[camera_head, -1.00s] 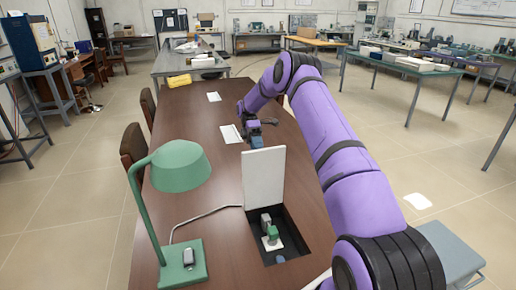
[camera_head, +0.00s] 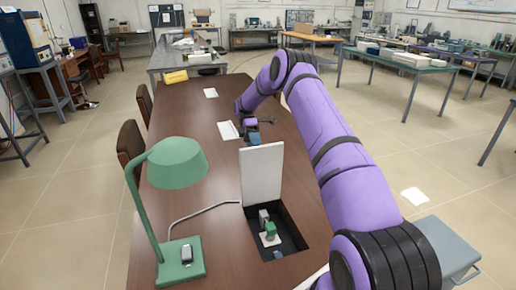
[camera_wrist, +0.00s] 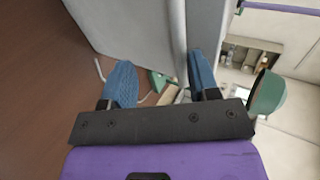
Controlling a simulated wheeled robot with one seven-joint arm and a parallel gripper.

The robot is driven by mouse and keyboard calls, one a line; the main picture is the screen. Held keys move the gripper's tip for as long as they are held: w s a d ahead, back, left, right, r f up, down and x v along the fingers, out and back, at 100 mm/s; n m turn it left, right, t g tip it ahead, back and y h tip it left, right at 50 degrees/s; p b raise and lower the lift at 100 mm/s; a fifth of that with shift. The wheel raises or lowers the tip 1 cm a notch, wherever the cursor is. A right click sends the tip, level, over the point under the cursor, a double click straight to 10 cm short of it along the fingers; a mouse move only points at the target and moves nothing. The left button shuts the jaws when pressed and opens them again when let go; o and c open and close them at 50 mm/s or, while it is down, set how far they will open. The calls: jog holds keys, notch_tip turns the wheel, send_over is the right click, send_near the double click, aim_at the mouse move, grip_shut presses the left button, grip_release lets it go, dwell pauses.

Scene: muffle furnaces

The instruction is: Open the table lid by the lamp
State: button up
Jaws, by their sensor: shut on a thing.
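The white table lid (camera_head: 262,175) stands upright, open, at the far side of a dark recess (camera_head: 292,242) in the brown table. The green lamp (camera_head: 178,163) stands to the left of the recess. My gripper (camera_head: 252,136) is just behind the lid's top edge in the head view, where the lid partly hides it. The exact finger contact is hard to see.
Small grey and green blocks (camera_head: 269,229) sit in the recess. A cable (camera_head: 205,211) runs from the lamp to the recess.

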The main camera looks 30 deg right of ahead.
jog(key=s+a+r, duration=0.2)
jog(key=s, duration=0.5)
jog(key=s+a+r, duration=0.2)
jog(key=s+r, duration=0.1)
jog(key=s, duration=0.5)
jog(key=shift+s+a, duration=0.2)
jog(key=shift+a, duration=0.05)
jog(key=s+a+r+m+t+h, duration=0.2)
jog(key=s+a+r+m+t, duration=0.2)
jog(key=r, duration=0.6)
jog(key=s+a+r+m+t+h, duration=0.1)
jog(key=s+a+r+m+t, duration=0.3)
jog(key=r, duration=0.5)
jog(key=s+a+r+m+t, duration=0.2)
jog(key=s+r+m+t, duration=0.1)
jog(key=s, duration=0.5)
jog(key=s+a+r+m+t, duration=0.3)
jog(key=s+r+t, duration=0.1)
jog(key=s, duration=0.5)
jog(key=shift+r+m+t, duration=0.2)
jog(key=shift+m+t, duration=0.2)
jog(key=shift+t, duration=0.4)
jog(key=shift+w, duration=0.1)
